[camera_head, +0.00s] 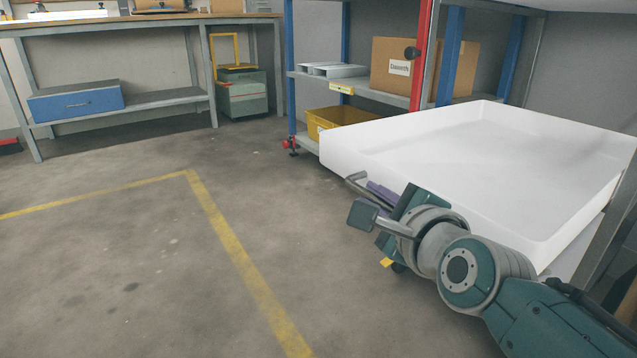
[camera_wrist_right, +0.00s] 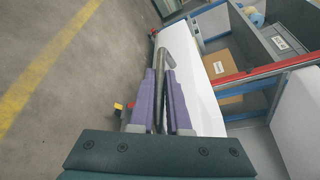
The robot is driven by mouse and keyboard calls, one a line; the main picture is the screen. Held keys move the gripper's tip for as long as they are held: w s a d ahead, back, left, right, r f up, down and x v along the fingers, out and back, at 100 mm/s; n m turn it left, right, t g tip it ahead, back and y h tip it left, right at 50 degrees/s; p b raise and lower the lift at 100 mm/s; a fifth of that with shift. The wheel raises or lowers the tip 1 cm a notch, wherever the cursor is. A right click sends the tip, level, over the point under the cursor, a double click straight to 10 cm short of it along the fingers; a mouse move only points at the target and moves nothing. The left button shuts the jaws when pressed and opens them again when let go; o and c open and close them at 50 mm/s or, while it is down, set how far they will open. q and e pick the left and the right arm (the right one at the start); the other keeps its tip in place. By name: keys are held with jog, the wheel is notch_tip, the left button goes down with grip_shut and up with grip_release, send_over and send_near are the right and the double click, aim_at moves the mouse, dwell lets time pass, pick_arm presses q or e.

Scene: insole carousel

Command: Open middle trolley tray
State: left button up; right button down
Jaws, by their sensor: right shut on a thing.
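The white trolley tray (camera_head: 480,150) stands out from the rack on the right in the head view, its inside empty. Its white side also shows in the right wrist view (camera_wrist_right: 203,100). A grey bar handle (camera_head: 355,179) sits at its near front side. In the right wrist view the handle (camera_wrist_right: 168,56) runs between the purple finger pads. My right gripper (camera_head: 378,193) is shut on this handle, low beside the tray's front wall. Its fingers partly hide the handle. My left gripper is not in view.
A rack with blue posts (camera_head: 290,70) and a red post (camera_head: 420,55) stands behind the tray. It holds a cardboard box (camera_head: 392,75) and a yellow bin (camera_head: 340,118). A workbench (camera_head: 150,22) stands at the back left. The floor at left, with yellow lines (camera_head: 225,230), is clear.

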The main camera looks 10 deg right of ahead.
jog(key=shift+a, duration=0.1)
dwell(0.3)
jog(key=c, duration=0.9)
grip_release()
jog(key=shift+s, duration=0.15)
jog(key=p+v, duration=0.6)
jog(key=v, duration=0.3)
jog(key=shift+s+r, duration=0.1)
jog(key=shift+s, duration=0.2)
